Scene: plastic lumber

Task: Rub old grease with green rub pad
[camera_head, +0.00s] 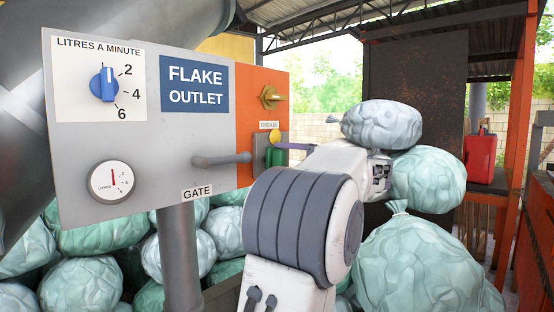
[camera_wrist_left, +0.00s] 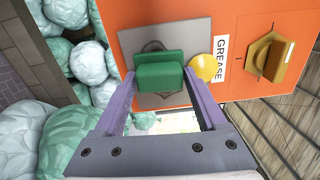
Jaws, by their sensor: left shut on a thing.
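The green rub pad (camera_wrist_left: 160,76) is a small block held between the two purple fingers of my left gripper (camera_wrist_left: 160,72). In the head view the pad (camera_head: 273,156) shows small at the orange panel's edge, beside the fingers (camera_head: 288,147). In the left wrist view the pad is in front of a grey plate (camera_wrist_left: 133,43) on the orange panel. A dark patch, perhaps the old grease (camera_wrist_left: 153,46), shows past the pad's edge, and the pad hides its middle. I cannot tell whether the pad touches the plate. My right gripper is out of view.
A yellow round cap (camera_wrist_left: 203,67) sits right of the pad beside the GREASE label (camera_wrist_left: 221,58). A brass valve (camera_wrist_left: 268,57) is further right. In the head view a grey gate handle (camera_head: 222,159) juts out left of my gripper. Several bulging bags (camera_head: 425,262) crowd around.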

